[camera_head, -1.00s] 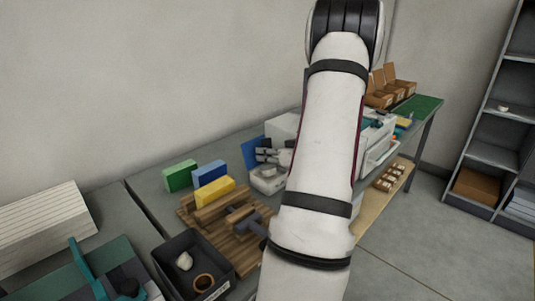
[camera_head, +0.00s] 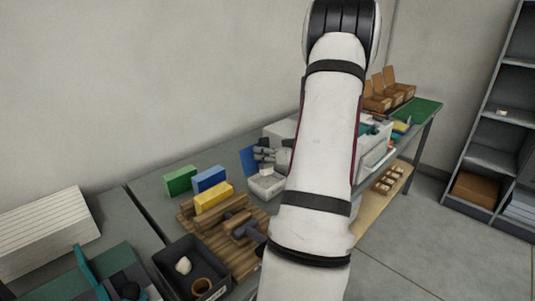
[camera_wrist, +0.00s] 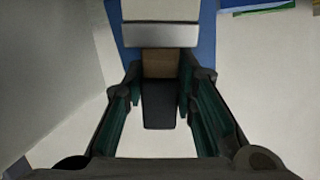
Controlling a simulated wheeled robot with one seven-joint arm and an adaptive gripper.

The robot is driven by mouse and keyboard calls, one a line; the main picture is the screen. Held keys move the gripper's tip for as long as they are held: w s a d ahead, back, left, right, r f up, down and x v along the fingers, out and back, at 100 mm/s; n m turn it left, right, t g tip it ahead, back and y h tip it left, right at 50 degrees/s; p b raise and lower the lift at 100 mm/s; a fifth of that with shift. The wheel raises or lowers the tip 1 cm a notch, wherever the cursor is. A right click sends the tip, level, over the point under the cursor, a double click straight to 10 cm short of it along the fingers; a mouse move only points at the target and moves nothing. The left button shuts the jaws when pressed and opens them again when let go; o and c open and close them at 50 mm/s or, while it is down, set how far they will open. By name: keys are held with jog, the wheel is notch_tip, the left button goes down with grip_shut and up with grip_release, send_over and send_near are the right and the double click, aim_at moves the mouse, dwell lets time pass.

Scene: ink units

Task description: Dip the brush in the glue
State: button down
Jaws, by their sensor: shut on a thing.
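My gripper (camera_wrist: 161,100) is shut on the brush, whose dark handle end (camera_wrist: 159,105) and brown part (camera_wrist: 158,64) lie between the fingers. The brush's wide grey band and pale head (camera_wrist: 160,12) reach to the top of the wrist view. In the head view my gripper (camera_head: 264,156) is left of my arm, above a small whitish open tray (camera_head: 267,190), which seems to be the glue container. The pale brush head (camera_head: 266,171) hangs low over or at the tray; I cannot tell whether it touches. The glue itself is not clear.
Green (camera_head: 180,181), blue (camera_head: 210,179) and yellow (camera_head: 214,196) blocks stand left of the tray, by a slatted wooden board (camera_head: 228,250). A black bin (camera_head: 191,262) is in front. A white machine (camera_head: 375,150) is partly behind my arm. Cardboard boxes (camera_head: 389,92) stand farther back.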

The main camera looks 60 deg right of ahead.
aim_at(265, 141)
jog(key=shift+r+p, duration=2.05)
jog(key=shift+r, duration=0.1)
